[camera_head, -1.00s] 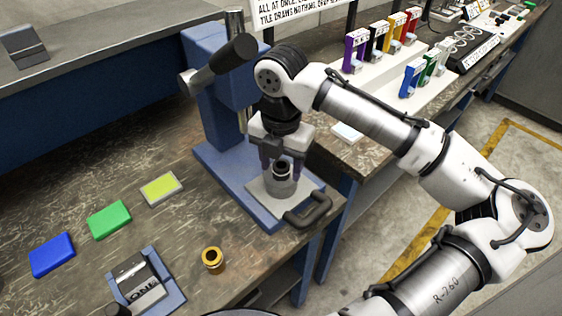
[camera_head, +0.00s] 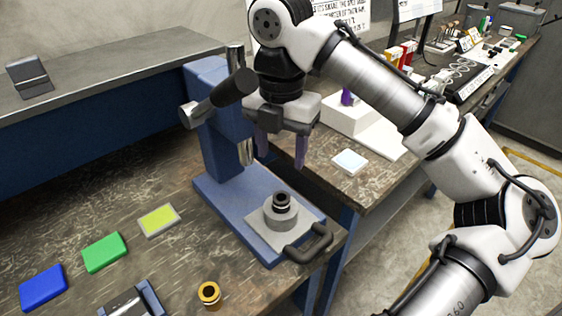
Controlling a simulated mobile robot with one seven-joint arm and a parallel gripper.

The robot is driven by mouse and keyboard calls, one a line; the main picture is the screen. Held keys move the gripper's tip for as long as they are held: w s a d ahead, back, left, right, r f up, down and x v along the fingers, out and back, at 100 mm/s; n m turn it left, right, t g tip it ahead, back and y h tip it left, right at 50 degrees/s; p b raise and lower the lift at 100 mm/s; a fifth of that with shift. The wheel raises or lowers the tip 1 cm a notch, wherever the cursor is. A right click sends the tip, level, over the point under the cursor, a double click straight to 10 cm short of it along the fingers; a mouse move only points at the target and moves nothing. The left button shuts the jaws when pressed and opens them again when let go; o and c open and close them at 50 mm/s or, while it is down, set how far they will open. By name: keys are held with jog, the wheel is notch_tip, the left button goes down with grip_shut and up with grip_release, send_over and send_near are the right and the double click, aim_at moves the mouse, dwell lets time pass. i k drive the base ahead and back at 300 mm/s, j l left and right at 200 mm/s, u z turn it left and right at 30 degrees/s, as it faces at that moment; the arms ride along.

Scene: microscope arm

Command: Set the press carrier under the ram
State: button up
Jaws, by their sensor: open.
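The blue press (camera_head: 217,125) stands on the bench, with its ram (camera_head: 246,152) pointing down over its base (camera_head: 223,187). The press carrier (camera_head: 271,236) is a grey plate with a dark handle (camera_head: 309,243), lying on the front part of the blue base. A grey round holder (camera_head: 283,213) with a dark ringed piece (camera_head: 283,201) in it stands on the plate. The holder is forward of the ram, not beneath it. My gripper (camera_head: 282,155) is open and empty, above and apart from the holder, to the right of the ram.
A brass ringed piece (camera_head: 209,294) stands on the bench near the front. Blue (camera_head: 43,288), green (camera_head: 104,252) and yellow (camera_head: 158,220) blocks lie to the left. A dark press lever (camera_head: 232,88) sticks out near my gripper.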

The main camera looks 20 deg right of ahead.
aim_at(280, 233)
jog(key=k, duration=1)
